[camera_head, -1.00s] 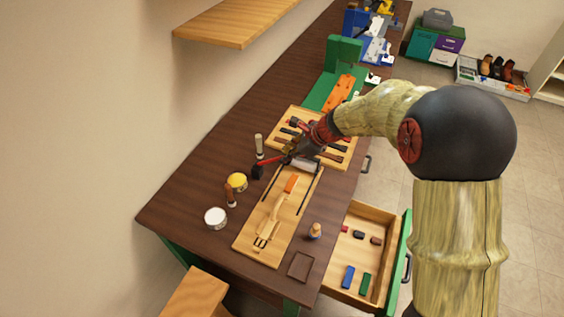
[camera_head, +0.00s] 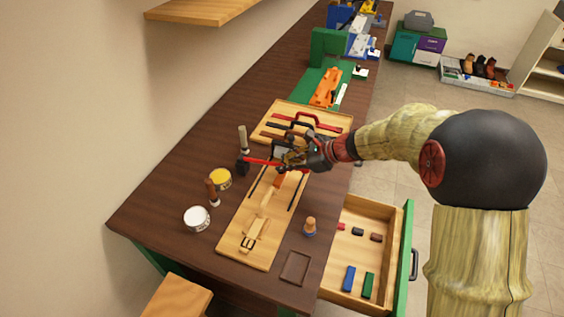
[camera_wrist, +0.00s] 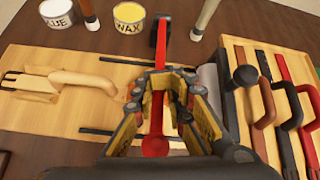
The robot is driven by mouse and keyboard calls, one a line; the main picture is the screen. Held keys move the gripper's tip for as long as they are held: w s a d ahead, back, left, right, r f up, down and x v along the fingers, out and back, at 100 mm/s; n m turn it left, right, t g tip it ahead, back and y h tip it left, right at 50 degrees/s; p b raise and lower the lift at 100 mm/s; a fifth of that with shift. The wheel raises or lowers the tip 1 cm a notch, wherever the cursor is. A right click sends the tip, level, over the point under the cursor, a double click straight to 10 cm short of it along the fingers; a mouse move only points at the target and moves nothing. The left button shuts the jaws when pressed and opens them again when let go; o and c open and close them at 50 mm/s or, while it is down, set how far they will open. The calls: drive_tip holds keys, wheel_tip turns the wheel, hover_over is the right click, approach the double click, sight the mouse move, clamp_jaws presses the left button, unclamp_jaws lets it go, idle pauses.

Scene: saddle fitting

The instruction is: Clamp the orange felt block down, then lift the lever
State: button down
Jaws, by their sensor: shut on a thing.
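The orange felt block (camera_head: 279,182) lies on the light wooden board (camera_head: 235,236), just below my gripper in the head view. My gripper (camera_head: 290,159) is above the board's far end. It is shut on the red handle of a black-headed hammer (camera_wrist: 164,30). The hammer's head (camera_head: 243,167) points left, past the board's edge.
A grey roller (camera_wrist: 208,88) is right beside the fingers. A rack of dark and red-handled tools (camera_head: 335,119) lies beyond. A yellow wax tin (camera_head: 220,180), a white glue tin (camera_head: 197,218) and brushes stand left. A drawer (camera_head: 345,285) is open at right.

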drive_tip(key=shift+d+f, duration=0.15)
drive_tip(key=shift+f, duration=0.85)
drive_tip(key=c, duration=2.1)
unclamp_jaws()
drive_tip(key=shift+w+d, duration=0.1)
drive_tip(key=shift+o, duration=1.1)
drive_tip(key=shift+f, duration=0.1)
drive_tip(key=v, duration=1.2)
idle(0.9)
